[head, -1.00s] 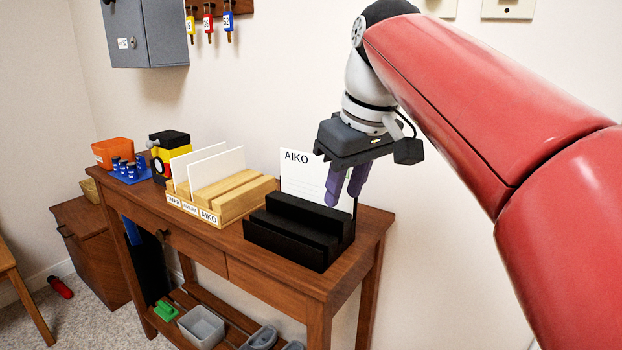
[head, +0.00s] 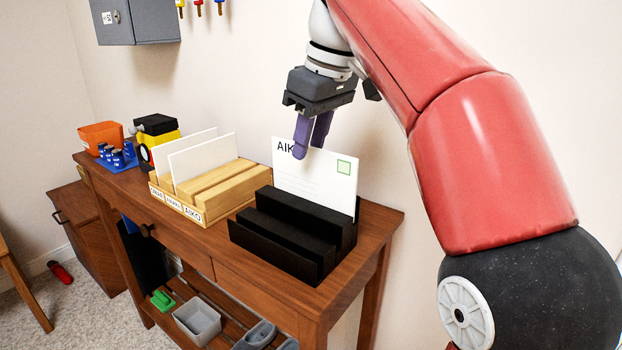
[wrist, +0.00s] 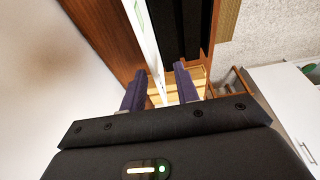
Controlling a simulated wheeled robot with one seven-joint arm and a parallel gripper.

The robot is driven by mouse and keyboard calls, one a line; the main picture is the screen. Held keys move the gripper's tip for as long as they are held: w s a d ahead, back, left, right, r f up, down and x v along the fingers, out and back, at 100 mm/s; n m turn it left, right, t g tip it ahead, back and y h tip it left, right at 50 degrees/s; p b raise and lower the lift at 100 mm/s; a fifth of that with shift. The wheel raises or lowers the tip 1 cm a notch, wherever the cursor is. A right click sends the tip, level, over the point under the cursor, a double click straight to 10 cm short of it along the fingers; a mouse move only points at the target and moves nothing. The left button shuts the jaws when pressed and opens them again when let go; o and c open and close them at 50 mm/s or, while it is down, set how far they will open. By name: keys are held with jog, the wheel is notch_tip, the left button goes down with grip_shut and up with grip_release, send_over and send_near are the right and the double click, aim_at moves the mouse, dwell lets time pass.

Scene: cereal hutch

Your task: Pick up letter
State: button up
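The white letter (head: 318,175) marked AIKO, with a green square stamp, stands upright in the back of the black rack (head: 285,235). My gripper (head: 309,150) points down at the letter's top edge, and its purple fingers cover part of the name. In the wrist view the fingers (wrist: 160,70) are apart, with the letter's thin white edge (wrist: 150,45) running between them. Neither finger clearly touches the letter. The letter's lower part is hidden by the rack.
A wooden sorter (head: 225,192) with name labels and two white cards stands left of the rack on the wooden table (head: 375,228). Farther left are a yellow-black toy (head: 160,137), blue-based small bottles and an orange bin (head: 100,136). The wall is close behind.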

aim_at(309, 164)
jog(key=x, duration=0.2)
jog(key=b+x, duration=0.1)
jog(key=x, duration=0.1)
jog(key=shift+w+d+f, duration=0.1)
jog(key=shift+w+d, duration=0.05)
jog(key=shift+d, duration=0.25)
jog(key=shift+w+a+f+b, duration=0.15)
jog(key=shift+f+b, duration=0.15)
jog(key=shift+f, duration=0.15)
grip_shut()
